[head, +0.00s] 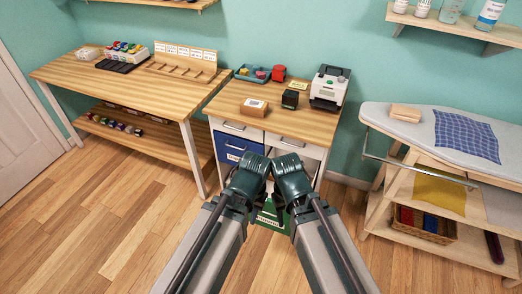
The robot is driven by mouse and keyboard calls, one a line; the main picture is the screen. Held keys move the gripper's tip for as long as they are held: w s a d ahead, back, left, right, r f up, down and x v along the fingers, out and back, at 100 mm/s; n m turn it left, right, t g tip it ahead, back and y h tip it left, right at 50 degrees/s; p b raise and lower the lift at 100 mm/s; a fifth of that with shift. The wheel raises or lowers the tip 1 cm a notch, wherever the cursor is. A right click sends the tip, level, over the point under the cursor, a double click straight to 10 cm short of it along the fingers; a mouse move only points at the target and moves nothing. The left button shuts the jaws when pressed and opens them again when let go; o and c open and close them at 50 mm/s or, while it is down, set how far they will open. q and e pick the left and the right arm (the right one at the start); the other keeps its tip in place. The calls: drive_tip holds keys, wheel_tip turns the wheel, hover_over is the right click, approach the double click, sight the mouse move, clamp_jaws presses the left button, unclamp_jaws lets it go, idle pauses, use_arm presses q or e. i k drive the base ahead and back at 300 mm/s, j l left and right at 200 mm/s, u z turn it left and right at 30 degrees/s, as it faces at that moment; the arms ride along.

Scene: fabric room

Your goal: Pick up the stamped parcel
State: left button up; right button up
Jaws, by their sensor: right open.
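A small brown parcel (255,107) with a pale label on top lies near the front left of the wooden-topped cabinet desk (310,120). The label is too small to read, so I cannot tell a stamp on it. My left gripper (253,168) and my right gripper (288,168) are side by side in front of the cabinet, nearer to me than the desk. Both are apart from the parcel. The right one is open and holds nothing that I can see. The left one's fingers are hard to make out.
A dark stamp-like block (290,100), a white printer (329,87), a red item (279,73) and a teal tray (252,73) stand on the desk. A long workbench (120,80) is at left, an ironing board (405,125) at right. Wooden floor is clear at lower left.

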sight(252, 107)
drive_tip(key=i+j+z, duration=0.1)
drive_tip(key=j, duration=0.25)
drive_tip(key=i+j+z, duration=0.1)
drive_tip(key=i+j, duration=0.2)
drive_tip(key=i+j+z, duration=0.15)
drive_tip(key=j, duration=0.3)
drive_tip(key=i+j+z, duration=0.1)
drive_tip(key=j, duration=0.25)
drive_tip(key=i+j+z, duration=0.1)
drive_tip(key=j, duration=0.3)
drive_tip(key=i+j+z, duration=0.1)
drive_tip(key=j, duration=0.35)
drive_tip(key=i, duration=0.1)
